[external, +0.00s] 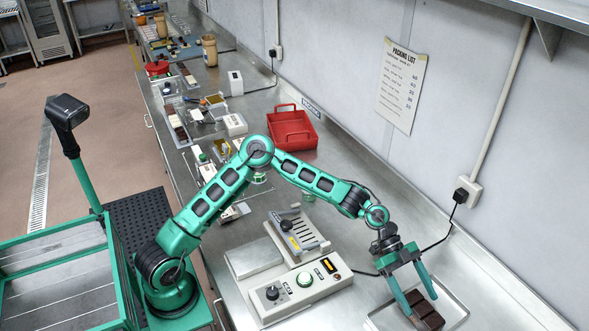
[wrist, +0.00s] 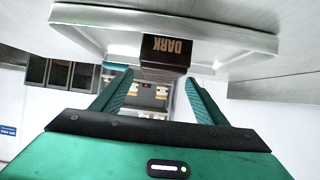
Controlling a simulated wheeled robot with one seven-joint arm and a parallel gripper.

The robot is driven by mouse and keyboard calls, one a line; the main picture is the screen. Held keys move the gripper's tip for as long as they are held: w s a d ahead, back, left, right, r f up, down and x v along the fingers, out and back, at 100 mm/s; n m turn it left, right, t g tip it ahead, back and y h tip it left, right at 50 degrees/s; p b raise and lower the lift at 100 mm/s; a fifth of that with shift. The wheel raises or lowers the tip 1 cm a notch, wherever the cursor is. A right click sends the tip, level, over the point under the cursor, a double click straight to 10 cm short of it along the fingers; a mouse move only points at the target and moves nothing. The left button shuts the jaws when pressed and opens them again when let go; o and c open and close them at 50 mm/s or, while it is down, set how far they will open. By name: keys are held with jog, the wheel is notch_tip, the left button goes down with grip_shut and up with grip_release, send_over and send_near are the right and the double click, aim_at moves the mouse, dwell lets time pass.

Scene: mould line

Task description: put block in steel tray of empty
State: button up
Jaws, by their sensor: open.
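A dark brown block (external: 428,313) is in a shallow pale steel tray (external: 459,305) at the lower right of the external view. In the wrist view the block (wrist: 164,50) shows a brown label reading "DARK", upside down, against the tray (wrist: 90,32). My gripper (external: 421,303) points down over the tray, its two green fingers on either side of the block. In the wrist view my gripper (wrist: 160,82) is open, with the block's end between and just beyond the fingertips. Whether a finger touches the block, and the block's underside, cannot be seen.
A control box (external: 300,285) with knobs and a slotted grey device (external: 297,235) stand left of the tray. A red bin (external: 291,130) sits farther back. The wall with a packing list (external: 401,85) and a black cable (external: 440,240) are close to my arm.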

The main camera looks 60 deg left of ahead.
jog(key=v, duration=1.1)
jog(key=x, duration=1.1)
jog(key=shift+d+f, duration=0.15)
jog(key=shift+d, duration=0.3)
jog(key=shift+r, duration=1.2)
